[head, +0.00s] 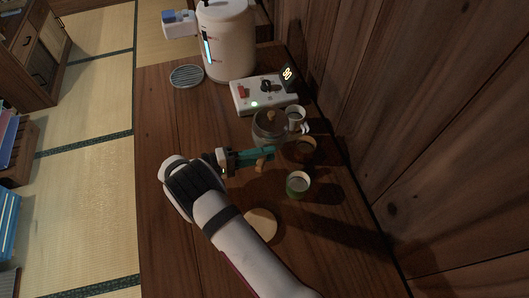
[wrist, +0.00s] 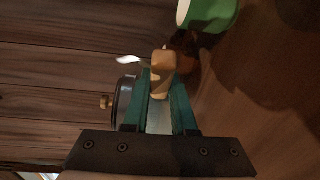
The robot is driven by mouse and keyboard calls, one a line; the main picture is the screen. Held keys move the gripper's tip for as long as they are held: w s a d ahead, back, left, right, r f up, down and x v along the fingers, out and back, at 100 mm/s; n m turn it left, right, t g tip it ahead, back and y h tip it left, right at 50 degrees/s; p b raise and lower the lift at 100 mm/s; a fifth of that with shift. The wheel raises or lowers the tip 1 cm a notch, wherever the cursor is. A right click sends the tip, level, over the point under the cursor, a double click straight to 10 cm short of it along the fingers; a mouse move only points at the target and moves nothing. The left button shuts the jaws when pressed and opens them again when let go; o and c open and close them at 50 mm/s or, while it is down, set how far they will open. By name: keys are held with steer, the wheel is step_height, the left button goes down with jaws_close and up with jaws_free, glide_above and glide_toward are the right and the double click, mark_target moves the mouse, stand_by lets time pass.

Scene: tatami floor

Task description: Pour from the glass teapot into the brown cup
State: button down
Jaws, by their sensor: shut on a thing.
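The glass teapot (head: 268,130) has a wooden lid knob and a wooden side handle (head: 261,163). My gripper (head: 266,154) has its teal fingers shut on this handle. In the wrist view the wooden handle (wrist: 162,62) sits between the fingers (wrist: 162,88), and part of the dark teapot (wrist: 124,98) shows to their left. The brown cup (head: 304,153) stands to the right of the fingers and close to the teapot. In the wrist view the brown cup (wrist: 187,48) is mostly hidden behind the handle and the green cup. I cannot tell whether the teapot touches the table.
A green cup (head: 298,185) stands in front of the brown cup, and a white cup (head: 296,115) stands behind it. A control box (head: 264,93), a water dispenser (head: 227,42) and a round grate (head: 187,76) are farther back. A pale round disc (head: 261,225) lies near my arm. The wooden wall bounds the right.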

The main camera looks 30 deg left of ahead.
steer(key=shift+a+r+m+g+y, duration=0.1)
steer(key=shift+r+m+g+y, duration=0.7)
steer(key=shift+r, duration=0.4)
steer(key=shift+f, duration=0.1)
steer(key=shift+s, duration=0.1)
steer(key=shift+r+m+g+y, duration=0.3)
steer(key=shift+r+g+y, duration=0.2)
steer(key=shift+r+y, duration=0.6)
stand_by(5.1)
steer(key=shift+f, duration=0.15)
steer(key=shift+f+n+t+h, duration=0.45)
steer(key=shift+f+h, duration=0.2)
steer(key=shift+h, duration=0.35)
steer(key=shift+f+n+t+h, duration=0.2)
steer(key=shift+n+t+h, duration=0.05)
steer(key=shift+t+h, duration=0.15)
steer(key=shift+r+n+t+h, duration=0.5)
steer(key=shift+r+t+h, duration=0.1)
steer(key=shift+h, duration=0.2)
